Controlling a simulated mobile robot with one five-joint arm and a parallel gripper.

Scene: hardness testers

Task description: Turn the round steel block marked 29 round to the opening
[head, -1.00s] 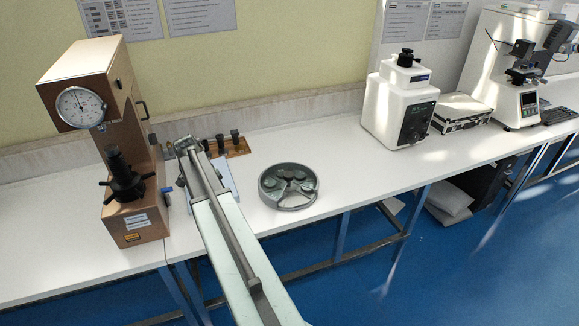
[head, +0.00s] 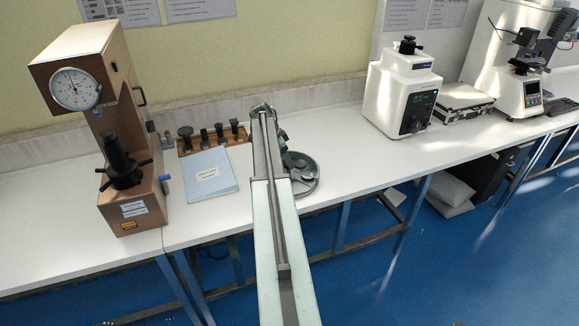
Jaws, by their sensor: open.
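A round grey dish (head: 312,184) stands on the bench near its front edge, at mid-picture in the head view. My arm covers its left part. Greyish round pieces (head: 298,162) show inside it, too small for any mark to be read, so I cannot tell which is the block marked 29. The opening in its rim cannot be made out. My arm reaches from the bottom of the picture to the dish's far left side. The dark end with my gripper (head: 284,142) shows just right of the arm, by the dish's far edge. It is open; its fingertips are mostly hidden.
A brown hardness tester (head: 112,130) with a dial stands at left. Near it are a wooden rack (head: 212,140) of dark fittings and a pale blue booklet (head: 209,176). A white tester (head: 400,90) stands at right. Bare bench lies between it and the dish.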

